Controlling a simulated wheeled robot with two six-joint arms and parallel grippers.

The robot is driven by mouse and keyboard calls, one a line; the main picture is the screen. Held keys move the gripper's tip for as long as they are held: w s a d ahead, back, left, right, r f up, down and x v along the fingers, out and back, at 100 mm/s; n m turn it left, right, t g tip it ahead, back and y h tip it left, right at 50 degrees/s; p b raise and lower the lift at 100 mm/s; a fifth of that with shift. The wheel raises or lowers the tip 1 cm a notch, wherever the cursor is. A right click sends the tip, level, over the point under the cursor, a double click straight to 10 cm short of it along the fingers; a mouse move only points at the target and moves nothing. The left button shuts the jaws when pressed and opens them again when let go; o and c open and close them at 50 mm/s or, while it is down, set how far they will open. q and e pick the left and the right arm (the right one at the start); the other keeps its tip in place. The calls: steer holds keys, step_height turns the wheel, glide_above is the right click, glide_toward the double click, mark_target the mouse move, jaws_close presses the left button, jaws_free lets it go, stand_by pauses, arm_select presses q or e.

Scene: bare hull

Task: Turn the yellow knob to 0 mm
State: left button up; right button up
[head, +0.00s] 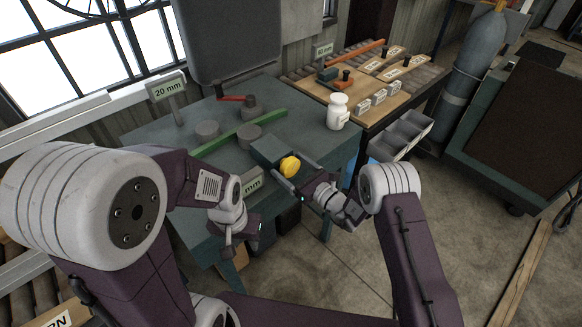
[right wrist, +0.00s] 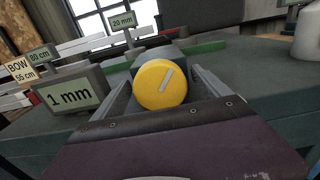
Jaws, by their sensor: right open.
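The yellow knob (head: 290,166) sits on the front of a grey block (head: 268,150) at the table's front edge. In the right wrist view the yellow knob (right wrist: 160,84) faces me, with a light pointer line tilted to the upper right. A display (right wrist: 70,95) left of it reads "1 mm". My right gripper (head: 296,182) is open, with one finger on each side of the knob; whether they touch it I cannot tell. My left gripper (head: 240,236) hangs in front of the table, away from the knob; its jaw opening is unclear.
The green-grey table (head: 165,155) carries a green bar (head: 240,132), grey round pieces (head: 207,131), a red-handled part (head: 232,98) and a white bottle (head: 338,112). A "20 mm" sign (head: 167,88) stands at the back. A wooden-topped bench (head: 350,83) is to the right.

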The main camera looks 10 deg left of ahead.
steer(key=shift+c, duration=0.4)
steer(key=c, duration=1.3)
steer(key=o, duration=1.4)
steer(key=shift+s+d, duration=0.1)
steer(key=shift+d, duration=0.05)
steer(key=b+v, duration=0.1)
steer(key=v, duration=0.7)
steer(key=shift+s+d, duration=0.3)
